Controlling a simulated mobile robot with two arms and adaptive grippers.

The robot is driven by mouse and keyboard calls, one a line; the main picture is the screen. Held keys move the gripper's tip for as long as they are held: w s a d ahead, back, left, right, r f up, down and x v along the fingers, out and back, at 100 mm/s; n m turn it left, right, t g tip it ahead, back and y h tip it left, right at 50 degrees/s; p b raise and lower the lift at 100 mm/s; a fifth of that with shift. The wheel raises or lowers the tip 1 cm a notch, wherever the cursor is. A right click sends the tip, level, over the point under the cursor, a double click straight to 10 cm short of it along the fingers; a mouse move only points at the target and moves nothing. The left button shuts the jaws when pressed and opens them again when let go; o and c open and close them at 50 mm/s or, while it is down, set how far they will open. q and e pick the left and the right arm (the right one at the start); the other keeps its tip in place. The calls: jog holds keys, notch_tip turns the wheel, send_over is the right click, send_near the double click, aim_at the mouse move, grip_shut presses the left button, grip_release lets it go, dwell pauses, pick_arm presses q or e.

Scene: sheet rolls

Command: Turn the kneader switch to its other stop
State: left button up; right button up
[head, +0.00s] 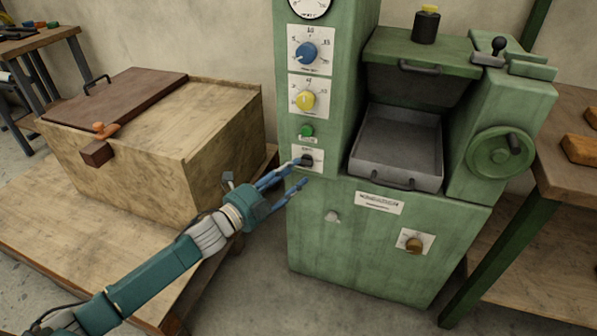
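A small black switch (307,160) sits on a white label plate low on the front column of the green machine (390,230). It is below a green button (307,131). My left gripper (302,174) reaches in from the left with its blue fingers spread apart and nothing held between them. The upper fingertip is at the switch's left side and overlaps it in the picture; I cannot tell whether they touch. The lower finger is below the switch. The fingertip partly covers the switch, so its exact setting is unclear. My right gripper is not in view.
Above the switch are a yellow knob (306,99), a blue knob (305,53) and a gauge (309,4). A brown knob (414,245) is lower right. A metal tray (397,147) and a handwheel (500,151) are at right. A wooden box (145,150) stands left.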

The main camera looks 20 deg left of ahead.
aim_at(305, 163)
pick_arm(q)
jog(key=shift+x, duration=1.5)
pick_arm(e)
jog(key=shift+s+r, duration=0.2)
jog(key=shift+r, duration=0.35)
pick_arm(q)
jog(key=shift+c, duration=0.5)
grip_shut()
